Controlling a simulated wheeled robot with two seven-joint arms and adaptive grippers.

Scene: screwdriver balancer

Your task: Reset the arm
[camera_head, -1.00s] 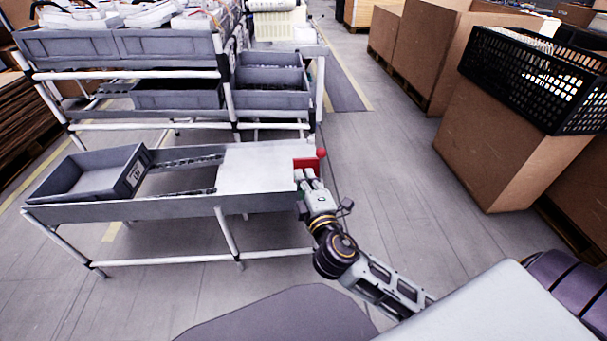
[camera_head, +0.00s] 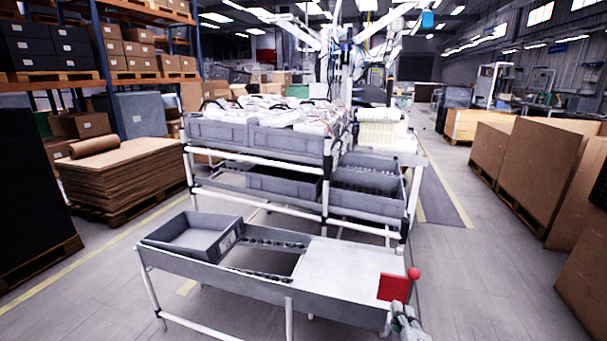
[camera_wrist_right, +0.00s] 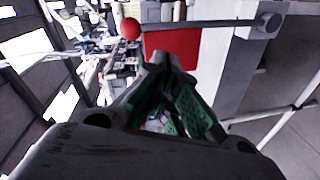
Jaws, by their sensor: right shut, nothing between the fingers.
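My right gripper (camera_head: 402,318) is at the bottom right of the head view, just below a red plate (camera_head: 394,288) with a red ball (camera_head: 414,273) at its upper corner. Most of my right arm is below the frame. In the right wrist view the fingers (camera_wrist_right: 170,62) come together at their tips, with nothing between them. The red plate (camera_wrist_right: 185,45) lies just beyond the tips and the red ball (camera_wrist_right: 130,28) is to their upper left. Whether the fingers touch the plate cannot be told. My left gripper is out of view.
A low workbench (camera_head: 345,270) carries a grey tray (camera_head: 195,236) at its left. Behind it stands a rack with grey bins (camera_head: 285,143). Stacked cardboard (camera_head: 118,172) is at left and large boxes (camera_head: 545,165) at right. The aisle floor (camera_head: 460,255) right of the bench is clear.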

